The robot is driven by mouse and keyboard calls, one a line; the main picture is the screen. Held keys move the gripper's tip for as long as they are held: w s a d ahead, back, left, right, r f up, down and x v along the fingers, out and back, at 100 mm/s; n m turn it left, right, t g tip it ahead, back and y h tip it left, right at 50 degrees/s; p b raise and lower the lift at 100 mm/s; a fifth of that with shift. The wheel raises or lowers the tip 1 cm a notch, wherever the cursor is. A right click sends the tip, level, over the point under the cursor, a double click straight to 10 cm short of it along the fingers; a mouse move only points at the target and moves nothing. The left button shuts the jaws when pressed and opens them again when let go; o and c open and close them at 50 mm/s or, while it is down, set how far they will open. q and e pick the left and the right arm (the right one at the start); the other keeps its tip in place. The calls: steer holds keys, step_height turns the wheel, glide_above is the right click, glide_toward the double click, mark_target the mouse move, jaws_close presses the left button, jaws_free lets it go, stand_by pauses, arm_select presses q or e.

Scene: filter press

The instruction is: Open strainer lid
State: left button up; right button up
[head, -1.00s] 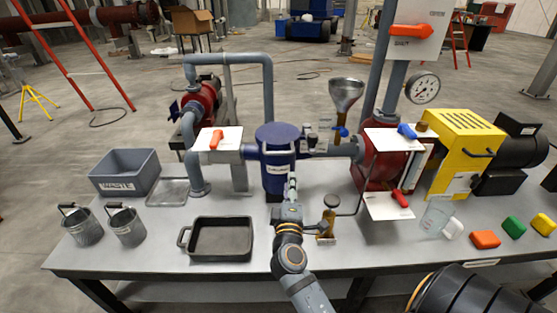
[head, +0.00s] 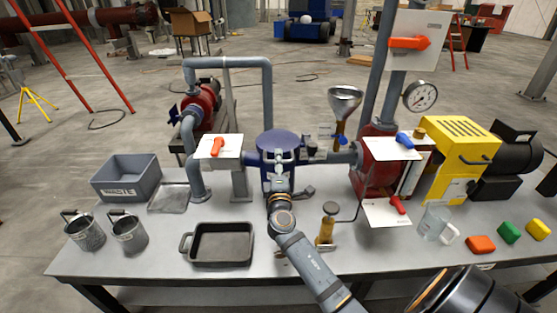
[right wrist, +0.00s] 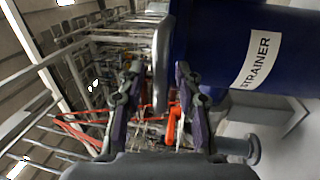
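The blue strainer (head: 278,182) stands mid-table with its dark blue round lid (head: 278,138) on top, looking closed. Its white label and blue body also show in the right wrist view (right wrist: 225,40). My right gripper (head: 281,160) is raised at the strainer's front, near the lid's edge, and hides part of the body. In the right wrist view the fingers (right wrist: 152,100) are apart, with a grey curved bar (right wrist: 161,65) beside the strainer between them. I cannot tell whether they touch it. My left gripper is in no view.
A black tray (head: 222,260), two small buckets (head: 128,232) and a grey waste bin (head: 125,193) stand left. A brass-coloured hand pump (head: 327,228) stands close right of my arm. A clear jug (head: 433,221) and coloured blocks lie further right.

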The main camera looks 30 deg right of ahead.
jaws_close()
stand_by(0.4)
